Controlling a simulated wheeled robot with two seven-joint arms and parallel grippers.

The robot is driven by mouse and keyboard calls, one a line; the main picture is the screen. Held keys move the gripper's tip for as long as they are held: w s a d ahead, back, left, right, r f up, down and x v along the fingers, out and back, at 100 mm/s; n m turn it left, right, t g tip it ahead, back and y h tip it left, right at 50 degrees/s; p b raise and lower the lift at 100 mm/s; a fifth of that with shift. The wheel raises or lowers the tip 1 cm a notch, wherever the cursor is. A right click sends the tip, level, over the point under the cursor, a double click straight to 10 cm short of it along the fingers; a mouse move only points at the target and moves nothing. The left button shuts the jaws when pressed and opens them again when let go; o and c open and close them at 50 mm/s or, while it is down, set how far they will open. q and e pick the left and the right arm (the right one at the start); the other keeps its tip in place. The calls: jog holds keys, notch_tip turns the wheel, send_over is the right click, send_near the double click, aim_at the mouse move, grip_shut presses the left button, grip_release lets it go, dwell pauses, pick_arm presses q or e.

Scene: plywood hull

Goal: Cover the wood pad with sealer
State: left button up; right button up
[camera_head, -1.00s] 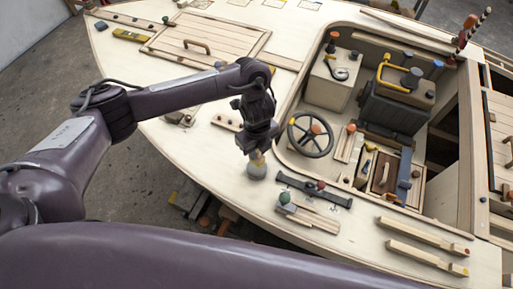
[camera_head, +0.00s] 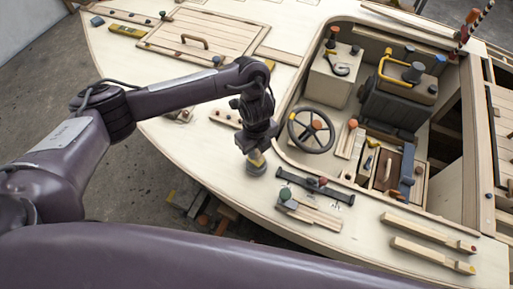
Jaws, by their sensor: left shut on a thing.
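My left gripper (camera_head: 257,148) points down over the pale plywood deck (camera_head: 215,158), left of the steering wheel. It is shut on a small applicator (camera_head: 257,167) with a yellowish band and a rounded grey lower end. The applicator's lower end is at or just above the deck; I cannot tell whether it touches. I cannot make out a distinct wood pad or a sealer coat; the surface under the applicator is hidden by it. My right gripper is not in view.
The steering wheel (camera_head: 311,131) stands close to the right. A black bar (camera_head: 315,186) and wooden strips (camera_head: 312,215) lie in front. Two more strips (camera_head: 428,233) lie at the front right. The open cockpit is beyond the wheel. The deck at left is mostly clear.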

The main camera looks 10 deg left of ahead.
pick_arm(q)
jog(key=shift+f+b, duration=0.4)
jog(key=shift+f, duration=0.15)
dwell(0.4)
dwell(1.0)
notch_tip(320, 180, up, 7)
jog(key=p, duration=0.7)
dwell(0.4)
dwell(0.4)
jog(key=shift+w+a+r+n+b, duration=0.2)
jog(key=shift+w+n+b, duration=0.25)
jog(key=shift+n, duration=0.15)
jog(key=a+r+n+b, duration=0.4)
jog(key=r+n+b, duration=0.1)
jog(key=n, duration=0.7)
jog(key=a+r+n+b, duration=0.4)
jog(key=a+n+b, duration=0.1)
jog(key=n, duration=0.8)
jog(key=shift+s+r, duration=0.25)
jog(key=shift+r, duration=0.15)
